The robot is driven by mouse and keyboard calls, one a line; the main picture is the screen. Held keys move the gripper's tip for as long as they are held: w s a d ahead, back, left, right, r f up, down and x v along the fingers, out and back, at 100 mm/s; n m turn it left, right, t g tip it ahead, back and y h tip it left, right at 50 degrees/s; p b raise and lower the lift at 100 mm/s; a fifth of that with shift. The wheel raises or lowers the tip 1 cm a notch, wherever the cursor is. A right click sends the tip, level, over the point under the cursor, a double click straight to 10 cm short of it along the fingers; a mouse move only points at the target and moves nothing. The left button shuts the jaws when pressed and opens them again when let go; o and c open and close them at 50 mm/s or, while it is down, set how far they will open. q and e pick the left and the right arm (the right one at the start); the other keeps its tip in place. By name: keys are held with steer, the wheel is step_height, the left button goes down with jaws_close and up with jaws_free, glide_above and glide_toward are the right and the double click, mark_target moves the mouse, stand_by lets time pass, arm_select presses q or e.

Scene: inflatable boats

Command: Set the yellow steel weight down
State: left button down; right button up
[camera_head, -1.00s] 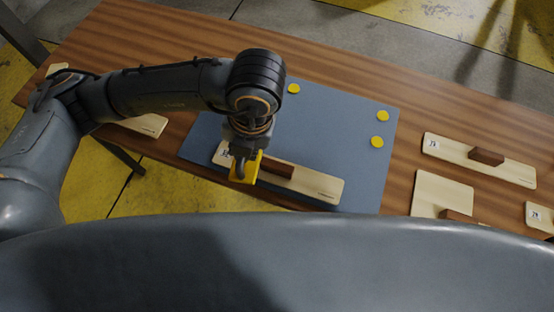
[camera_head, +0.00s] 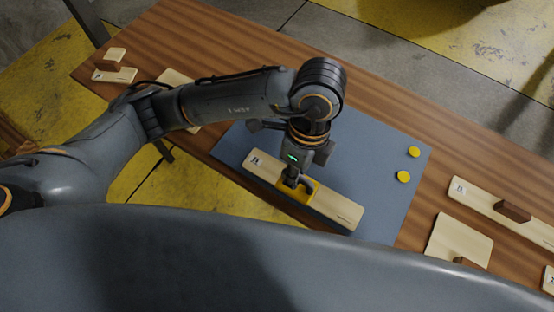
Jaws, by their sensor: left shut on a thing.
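My left gripper (camera_head: 292,181) is shut on the yellow steel weight (camera_head: 306,194) and points down over the blue mat. The weight appears over the middle of a long pale wooden board (camera_head: 338,207), which lies on the mat and has a label at its left end. I cannot tell whether the weight touches the board or hangs just above it. The gripper and the weight hide the middle of the board. My right gripper is not in view.
The blue mat (camera_head: 375,150) lies on a brown wooden table (camera_head: 225,45). Two yellow discs (camera_head: 403,177) sit on its right part. Pale boards with brown blocks (camera_head: 513,211) lie at the right, and more pale pieces (camera_head: 116,75) at the left. The mat's far middle is clear.

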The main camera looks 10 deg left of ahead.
arm_select(q)
steer(key=w+a+f+p, duration=0.2)
steer(key=w+a+f, duration=0.6)
steer(key=a+f, duration=0.1)
steer(key=shift+w+a, duration=0.1)
steer(key=shift+w, duration=0.3)
steer(key=f, duration=0.1)
steer(key=f+p, duration=0.1)
steer(key=f, duration=0.1)
steer(key=shift+w+a, duration=0.15)
steer(key=shift+a, duration=0.05)
steer(key=shift+f, duration=0.25)
steer(key=shift+f, duration=0.15)
steer(key=c, duration=1.3)
jaws_free()
steer(key=shift+c, duration=0.2)
